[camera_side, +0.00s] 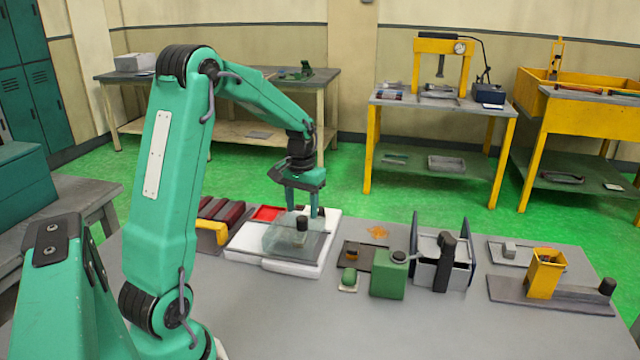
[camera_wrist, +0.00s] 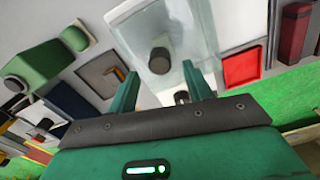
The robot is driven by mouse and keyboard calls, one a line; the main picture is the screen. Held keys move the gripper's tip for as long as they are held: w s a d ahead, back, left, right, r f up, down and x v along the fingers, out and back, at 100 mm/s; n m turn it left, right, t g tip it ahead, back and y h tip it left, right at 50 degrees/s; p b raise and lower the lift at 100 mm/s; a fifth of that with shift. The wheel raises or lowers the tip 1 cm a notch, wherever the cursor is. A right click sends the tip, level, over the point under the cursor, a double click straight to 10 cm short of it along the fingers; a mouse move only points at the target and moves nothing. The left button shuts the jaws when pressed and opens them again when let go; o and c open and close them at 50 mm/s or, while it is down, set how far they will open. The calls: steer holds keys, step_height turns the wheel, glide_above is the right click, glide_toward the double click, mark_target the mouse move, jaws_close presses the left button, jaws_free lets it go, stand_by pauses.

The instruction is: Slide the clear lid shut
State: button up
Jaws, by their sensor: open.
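The clear lid (camera_side: 280,239) is a see-through plate over part of a white case (camera_side: 246,250) on the grey bench. It also shows in the wrist view (camera_wrist: 150,28). A black knob (camera_side: 302,224) stands up from the lid. It also shows in the wrist view (camera_wrist: 160,61). My gripper (camera_side: 302,213) is open and points down over the lid. In the wrist view its fingertips (camera_wrist: 160,70) lie either side of the knob's line; I cannot tell whether they touch it.
Dark red blocks (camera_side: 221,213) with a yellow handle stand close on the left. A green box (camera_side: 388,274) and a blue-sided holder (camera_side: 442,262) stand to the right. A yellow block (camera_side: 546,272) sits farther right. The bench front is clear.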

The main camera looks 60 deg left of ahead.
mark_target(303, 218)
steer(key=shift+f, duration=1.75)
jaws_close()
